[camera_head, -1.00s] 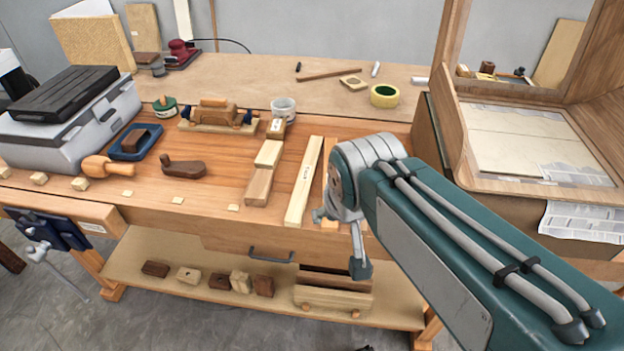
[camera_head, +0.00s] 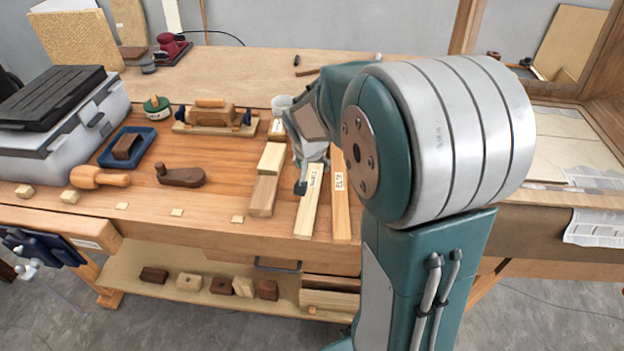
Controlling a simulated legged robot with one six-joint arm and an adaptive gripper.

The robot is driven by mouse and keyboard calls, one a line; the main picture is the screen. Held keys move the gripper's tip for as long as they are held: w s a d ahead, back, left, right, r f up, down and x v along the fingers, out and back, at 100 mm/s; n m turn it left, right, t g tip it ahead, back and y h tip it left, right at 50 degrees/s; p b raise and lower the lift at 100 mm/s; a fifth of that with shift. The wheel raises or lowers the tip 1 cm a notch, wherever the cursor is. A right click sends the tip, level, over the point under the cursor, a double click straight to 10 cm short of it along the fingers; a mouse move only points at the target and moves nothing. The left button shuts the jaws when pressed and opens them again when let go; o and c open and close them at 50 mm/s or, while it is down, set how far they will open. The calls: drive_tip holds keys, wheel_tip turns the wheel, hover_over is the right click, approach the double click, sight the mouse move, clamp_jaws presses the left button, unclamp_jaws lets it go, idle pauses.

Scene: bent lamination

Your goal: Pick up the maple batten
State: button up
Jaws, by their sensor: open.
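A pale, cream-coloured batten (camera_head: 307,214), which looks like the maple one, lies lengthwise on the workbench with small dark lettering on its face. Its far part is hidden by my gripper. A second, yellower batten (camera_head: 341,214) with a white label lies just to its right, partly behind my arm. My gripper (camera_head: 310,178) is open and points down over the pale batten. One dark fingertip shows at the batten's left side; the other finger is not clear. I cannot tell whether the fingers touch the wood.
Short wood blocks (camera_head: 263,193) lie left of the pale batten. My arm hides the bench's right part. The bench's front edge is close.

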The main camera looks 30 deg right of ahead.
sight(313, 178)
drive_tip(key=x, duration=0.9)
drive_tip(key=shift+w, duration=0.25)
drive_tip(key=shift+a, duration=0.1)
clamp_jaws()
